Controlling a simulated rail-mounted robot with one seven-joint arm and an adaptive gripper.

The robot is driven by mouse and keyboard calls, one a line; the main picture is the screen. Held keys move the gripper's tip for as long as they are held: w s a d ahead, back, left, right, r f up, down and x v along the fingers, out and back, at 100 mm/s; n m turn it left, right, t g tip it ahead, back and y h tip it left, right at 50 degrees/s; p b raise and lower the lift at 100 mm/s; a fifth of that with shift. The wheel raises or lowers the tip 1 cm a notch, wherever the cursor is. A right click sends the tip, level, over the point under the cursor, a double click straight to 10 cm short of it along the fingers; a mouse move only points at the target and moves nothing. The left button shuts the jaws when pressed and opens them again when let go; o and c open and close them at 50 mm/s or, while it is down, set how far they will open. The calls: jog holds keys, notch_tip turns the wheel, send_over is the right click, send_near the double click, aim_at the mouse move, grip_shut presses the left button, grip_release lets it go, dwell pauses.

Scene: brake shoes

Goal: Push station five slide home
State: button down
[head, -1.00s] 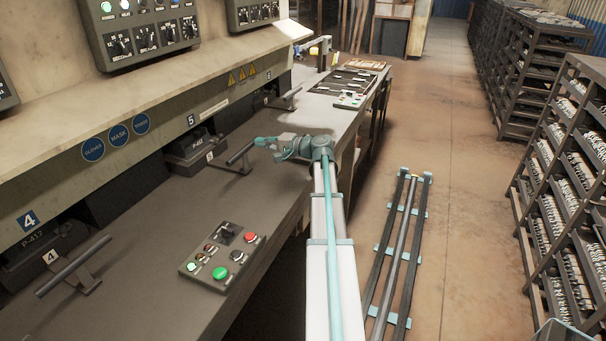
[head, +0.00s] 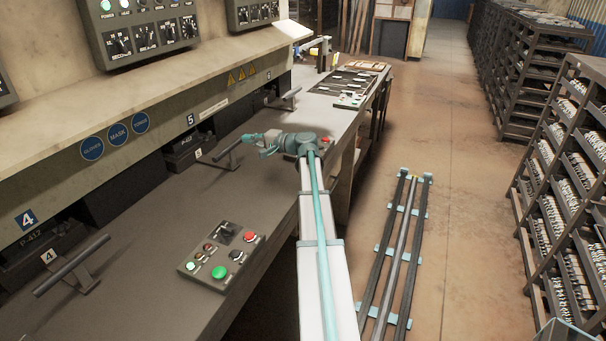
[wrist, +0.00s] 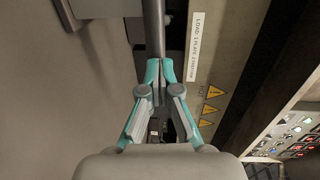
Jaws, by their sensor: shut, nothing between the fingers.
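The station five slide (head: 184,156) is a dark block with a plate and a small tag 5, in the opening under the blue 5 sign (head: 190,120). Part of it is inside the opening. Its grey bar handle (head: 227,151) stands out over the bench. My gripper (head: 245,139) is at the handle's far right end, its teal fingers pointing left towards the machine. In the wrist view the closed fingertips (wrist: 160,66) meet the lower end of the upright-looking bar (wrist: 153,30), with nothing between them. Contact looks likely, but the exact touching point is hidden.
The station four handle (head: 72,266) stands at the near left. A button box (head: 221,255) lies on the bench in front. Another bar handle (head: 284,98) is farther along. A floor rail (head: 398,250) and racks (head: 570,150) lie to the right.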

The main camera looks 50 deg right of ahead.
jog(key=shift+x, duration=1.45)
jog(key=v, duration=0.8)
jog(key=shift+r+b, duration=0.25)
jog(key=shift+b, duration=0.1)
jog(key=shift+s+d, duration=0.1)
